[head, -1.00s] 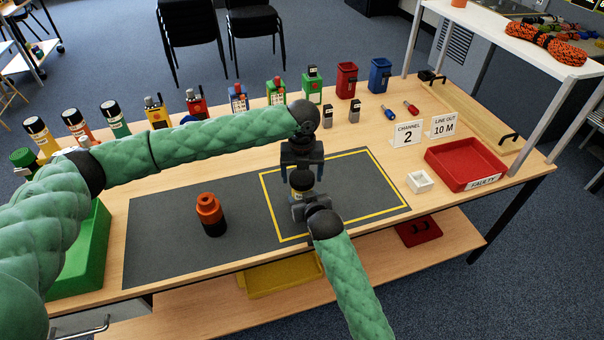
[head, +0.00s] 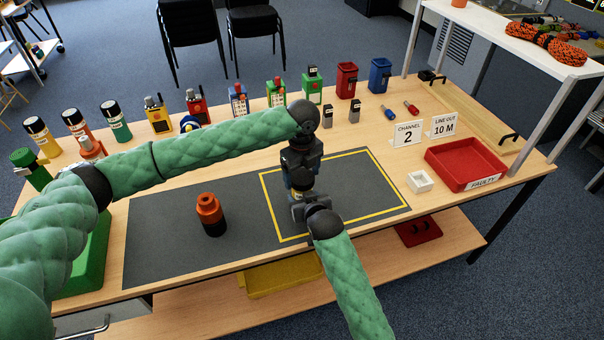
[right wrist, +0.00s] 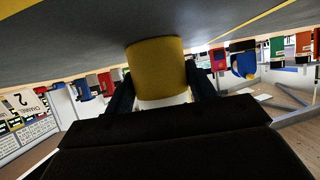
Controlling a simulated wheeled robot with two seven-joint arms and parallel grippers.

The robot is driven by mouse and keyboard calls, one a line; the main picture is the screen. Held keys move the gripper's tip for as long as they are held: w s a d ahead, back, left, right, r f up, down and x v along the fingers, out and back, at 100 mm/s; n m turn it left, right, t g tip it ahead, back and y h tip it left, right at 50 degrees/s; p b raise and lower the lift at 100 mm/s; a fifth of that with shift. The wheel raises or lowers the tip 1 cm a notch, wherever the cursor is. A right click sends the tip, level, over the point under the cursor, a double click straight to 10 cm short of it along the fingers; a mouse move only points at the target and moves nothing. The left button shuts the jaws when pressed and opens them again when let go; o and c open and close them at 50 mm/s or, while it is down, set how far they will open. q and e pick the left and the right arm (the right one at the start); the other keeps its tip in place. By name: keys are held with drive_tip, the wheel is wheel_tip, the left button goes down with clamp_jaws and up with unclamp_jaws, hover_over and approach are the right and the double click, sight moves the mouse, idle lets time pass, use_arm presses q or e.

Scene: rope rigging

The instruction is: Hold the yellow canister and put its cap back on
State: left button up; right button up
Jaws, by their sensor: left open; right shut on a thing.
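The yellow canister (right wrist: 155,68) shows as a plain yellow cylinder in the right wrist view, between the fingers of my right gripper (right wrist: 160,88). My right gripper (head: 305,207) is shut on it over the dark mat, inside the yellow outline. In the head view the canister is almost wholly hidden by both grippers. My left gripper (head: 301,180) is open and points down directly above the canister, close to my right gripper. The cap is hidden at the left gripper, so I cannot tell how it sits or whether the fingers touch it.
An orange and black cylinder (head: 210,214) stands on the dark mat (head: 160,245) to the left. Canisters and radios line the back edge. A red tray (head: 466,164), a small white box (head: 420,181) and a channel sign (head: 407,134) stand right. A green bin (head: 85,255) is front left.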

use_arm(q)
drive_tip(key=n, duration=0.5)
idle(0.3)
drive_tip(key=c, duration=0.8)
drive_tip(key=m, duration=1.2)
drive_tip(key=o, duration=0.8)
drive_tip(key=shift+r, duration=0.1)
